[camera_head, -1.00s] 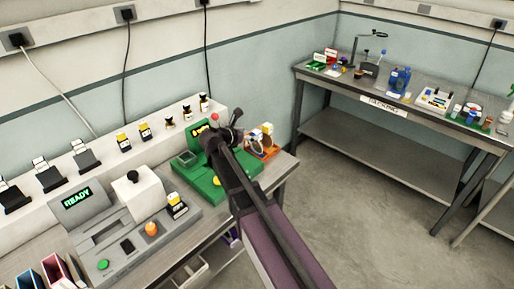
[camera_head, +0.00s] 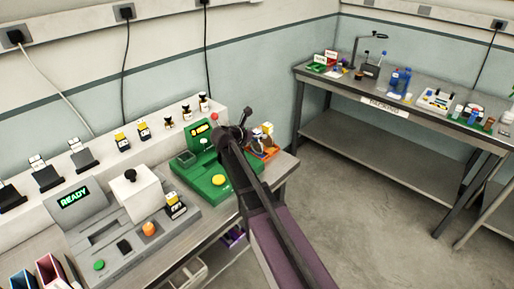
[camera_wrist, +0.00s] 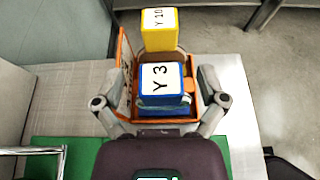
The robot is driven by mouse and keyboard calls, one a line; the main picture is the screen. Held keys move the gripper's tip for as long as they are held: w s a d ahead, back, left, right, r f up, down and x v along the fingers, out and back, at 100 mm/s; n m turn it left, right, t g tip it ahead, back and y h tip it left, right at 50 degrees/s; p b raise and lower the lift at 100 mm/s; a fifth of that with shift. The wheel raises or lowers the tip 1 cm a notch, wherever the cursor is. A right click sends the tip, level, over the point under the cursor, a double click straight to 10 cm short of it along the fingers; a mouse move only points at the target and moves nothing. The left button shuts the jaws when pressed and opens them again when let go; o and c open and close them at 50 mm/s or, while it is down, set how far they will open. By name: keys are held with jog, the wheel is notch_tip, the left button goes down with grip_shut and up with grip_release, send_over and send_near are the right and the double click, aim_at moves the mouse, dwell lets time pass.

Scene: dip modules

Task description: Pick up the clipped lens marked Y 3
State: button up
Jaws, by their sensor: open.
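The lens marked Y 3 (camera_wrist: 163,80) is a blue block with a white label on top in the wrist view. It sits in the near part of an orange holder (camera_wrist: 126,70). The holder also shows in the head view (camera_head: 272,151) on the bench's right end. My gripper (camera_wrist: 158,92) is open and empty, with one finger at each side of the holder around the blue block. In the head view, my gripper (camera_head: 234,126) is left of the holder and partly hides it. The clip on the lens is not clear.
A yellow block marked Y 10 (camera_wrist: 159,30) stands just beyond Y 3. A green fixture (camera_head: 191,177) with a yellow button is close beside my arm. A grey machine (camera_head: 75,215) reads READY. The packing table (camera_head: 340,88) stands across open floor.

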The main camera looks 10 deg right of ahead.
grip_shut()
dwell(0.3)
jog(key=shift+r, duration=0.15)
notch_tip(320, 180, up, 18)
jog(key=p, duration=1.8)
